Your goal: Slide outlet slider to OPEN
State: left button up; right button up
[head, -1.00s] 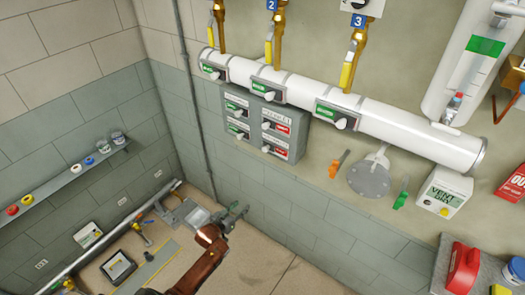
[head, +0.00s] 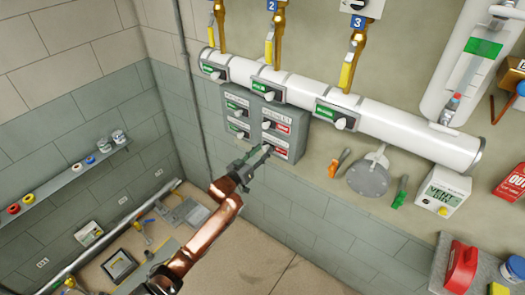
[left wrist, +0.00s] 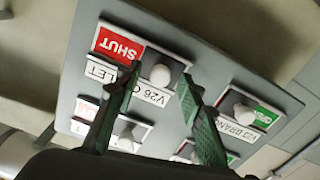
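The grey slider panel (head: 298,158) hangs on the wall below the white pipe. In the left wrist view it appears upside down. Its V26 OUTLET slider shows a red SHUT label (left wrist: 118,45) beside a round white knob (left wrist: 161,76). In the head view this is the lower right slider, with its red label (head: 281,151) right of the gripper, which hides the knob. My left gripper (head: 264,150) is at the panel, open, its green fingers on either side of the knob in the wrist view; contact cannot be told. My right gripper is not in view.
Other sliders sit close by on the panel, including the upper right one with a red label (head: 283,128). Pipe sliders (head: 265,90) are above. A round grey flange (head: 368,180) and an orange-handled tool (head: 339,163) are to the right. The wall below the panel is clear.

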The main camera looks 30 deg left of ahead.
pick_arm(q)
jog(key=shift+w, duration=0.35)
jog(key=shift+c, duration=0.6)
grip_shut()
